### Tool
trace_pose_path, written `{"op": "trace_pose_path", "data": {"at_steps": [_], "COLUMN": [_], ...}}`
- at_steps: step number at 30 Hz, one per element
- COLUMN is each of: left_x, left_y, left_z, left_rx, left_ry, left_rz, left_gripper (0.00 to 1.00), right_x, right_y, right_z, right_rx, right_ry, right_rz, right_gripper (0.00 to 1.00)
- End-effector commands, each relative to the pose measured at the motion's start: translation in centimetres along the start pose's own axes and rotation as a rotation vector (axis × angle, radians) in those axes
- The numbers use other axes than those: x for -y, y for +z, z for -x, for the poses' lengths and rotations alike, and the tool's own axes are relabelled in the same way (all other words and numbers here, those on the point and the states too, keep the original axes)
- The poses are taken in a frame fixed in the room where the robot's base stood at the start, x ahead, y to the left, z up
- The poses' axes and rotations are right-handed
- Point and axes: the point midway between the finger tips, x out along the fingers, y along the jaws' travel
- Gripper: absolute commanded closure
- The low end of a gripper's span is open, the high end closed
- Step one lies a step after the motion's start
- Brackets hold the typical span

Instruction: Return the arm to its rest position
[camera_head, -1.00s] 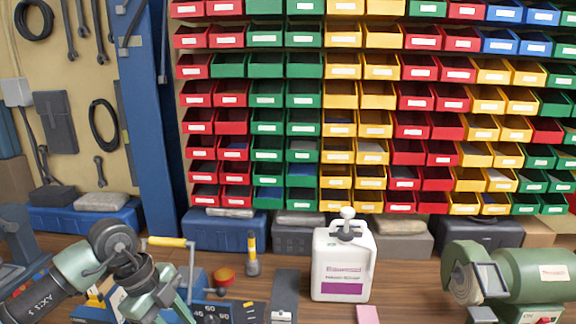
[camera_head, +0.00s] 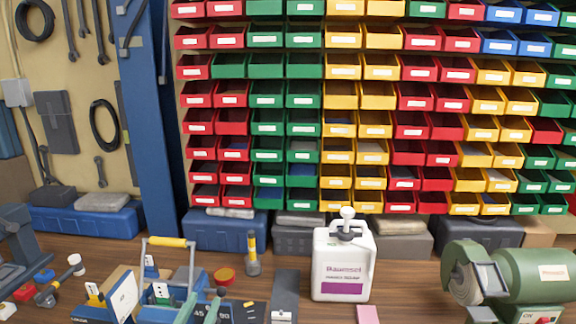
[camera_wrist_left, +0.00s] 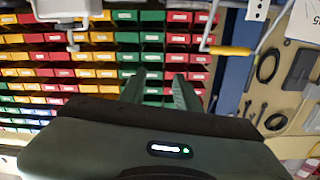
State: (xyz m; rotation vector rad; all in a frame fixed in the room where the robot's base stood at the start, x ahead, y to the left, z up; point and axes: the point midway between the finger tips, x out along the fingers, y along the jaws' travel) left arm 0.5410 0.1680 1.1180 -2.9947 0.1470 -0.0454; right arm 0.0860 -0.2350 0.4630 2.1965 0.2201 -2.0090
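My left gripper (camera_head: 199,303) shows at the bottom edge of the head view, with its two green fingers pointing up and a gap between them. In the left wrist view its fingers (camera_wrist_left: 159,82) stand apart with nothing between them, so it is open and empty. The rest of the left arm is out of the head view. In the head view the fingers overlap the blue tool carrier (camera_head: 160,295) with the yellow handle (camera_head: 167,242); I cannot tell whether they touch it. My right gripper is in neither view.
A white jug (camera_head: 342,270) stands on the wooden bench right of the gripper. A green bench grinder (camera_head: 530,272) is at the right. Rows of coloured bins fill the back wall.

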Motion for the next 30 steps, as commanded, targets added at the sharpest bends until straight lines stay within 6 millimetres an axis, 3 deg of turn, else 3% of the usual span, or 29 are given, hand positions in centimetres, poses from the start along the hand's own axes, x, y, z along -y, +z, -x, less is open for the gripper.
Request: {"op": "trace_pose_path", "data": {"at_steps": [1,3,6,9,15,22,30], "left_x": [0.8,1.6,1.6,1.1,-0.4,-2.3,-3.5], "left_y": [3.6,8.1,13.4,16.9,20.6,22.4,30.3], "left_z": [1.8,4.5,9.2,13.5,20.8,28.1,26.4], "left_rx": [0.142,0.336,0.587,0.780,1.056,1.293,1.316], "left_ry": [-0.045,-0.083,-0.090,-0.065,0.017,0.137,0.140], "left_rz": [0.024,0.036,0.045,0.047,0.050,0.058,0.052], "left_gripper": [0.68,0.68,0.68,0.68,0.68,0.68,0.68], "right_x": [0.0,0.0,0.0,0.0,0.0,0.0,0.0], "right_y": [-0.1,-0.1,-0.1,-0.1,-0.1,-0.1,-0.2], "right_z": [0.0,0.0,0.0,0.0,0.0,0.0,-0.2], "right_rx": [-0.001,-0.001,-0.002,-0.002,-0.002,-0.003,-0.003], "right_ry": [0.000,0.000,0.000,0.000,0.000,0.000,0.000], "right_rz": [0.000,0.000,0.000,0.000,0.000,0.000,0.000], "right_gripper": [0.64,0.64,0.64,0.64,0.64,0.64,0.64]}}
